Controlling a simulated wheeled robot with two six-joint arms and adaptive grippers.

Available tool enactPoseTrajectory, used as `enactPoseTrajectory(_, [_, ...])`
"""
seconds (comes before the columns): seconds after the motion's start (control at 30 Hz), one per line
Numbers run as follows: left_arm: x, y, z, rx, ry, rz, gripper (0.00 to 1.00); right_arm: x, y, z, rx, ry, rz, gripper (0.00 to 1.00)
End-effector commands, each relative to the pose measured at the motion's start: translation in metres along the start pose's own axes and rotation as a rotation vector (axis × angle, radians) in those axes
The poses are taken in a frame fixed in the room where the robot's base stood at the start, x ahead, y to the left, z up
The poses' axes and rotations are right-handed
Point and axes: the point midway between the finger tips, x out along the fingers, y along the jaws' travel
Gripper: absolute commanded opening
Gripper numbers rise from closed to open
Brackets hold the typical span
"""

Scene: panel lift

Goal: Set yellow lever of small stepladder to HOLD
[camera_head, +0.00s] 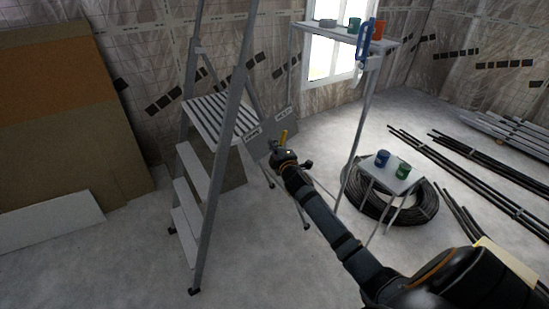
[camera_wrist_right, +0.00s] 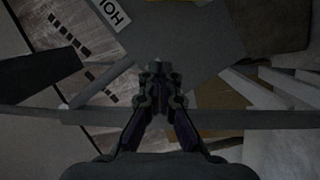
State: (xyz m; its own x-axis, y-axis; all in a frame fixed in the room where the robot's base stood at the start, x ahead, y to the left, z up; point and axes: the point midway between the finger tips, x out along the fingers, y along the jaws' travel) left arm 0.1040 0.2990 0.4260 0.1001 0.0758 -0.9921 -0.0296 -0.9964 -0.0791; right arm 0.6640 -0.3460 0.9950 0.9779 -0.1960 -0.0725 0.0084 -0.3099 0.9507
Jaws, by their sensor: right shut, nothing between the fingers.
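The small stepladder (camera_head: 214,150) stands open left of centre in the head view. A grey plate (camera_head: 260,142) with white labels is beside its top platform. The yellow lever (camera_head: 283,136) shows as a short upright piece at this plate. My right gripper (camera_head: 281,157) is just below the lever in the head view; whether it touches it I cannot tell. In the right wrist view the gripper (camera_wrist_right: 160,75) is shut with nothing between its fingers. Part of a white label (camera_wrist_right: 108,14) reading "HO" shows there, but I cannot make out the lever. My left gripper is not in view.
A tall stand (camera_head: 345,33) with cups and a blue item is behind right of my gripper. A low table (camera_head: 388,177) with two cups stands by a black cable coil (camera_head: 425,205). Pipes lie at right; boards (camera_head: 60,110) lean at left.

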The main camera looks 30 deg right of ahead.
Motion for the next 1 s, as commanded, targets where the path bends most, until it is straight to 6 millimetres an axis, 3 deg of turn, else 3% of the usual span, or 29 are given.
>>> enactPoseTrajectory(0.1, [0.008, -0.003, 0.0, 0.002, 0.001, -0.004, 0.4, -0.025, -0.005, 0.003, -0.005, -0.001, -0.003, 0.0])
enactPoseTrajectory(0.37, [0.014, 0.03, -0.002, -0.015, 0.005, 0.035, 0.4, -0.061, -0.002, 0.001, -0.003, -0.001, -0.001, 0.0])
enactPoseTrajectory(0.63, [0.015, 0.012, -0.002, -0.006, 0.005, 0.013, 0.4, -0.066, -0.001, 0.001, -0.001, -0.001, -0.001, 0.0])
enactPoseTrajectory(1.0, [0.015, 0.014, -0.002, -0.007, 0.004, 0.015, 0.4, -0.065, -0.003, 0.002, 0.0, -0.003, -0.003, 0.0])
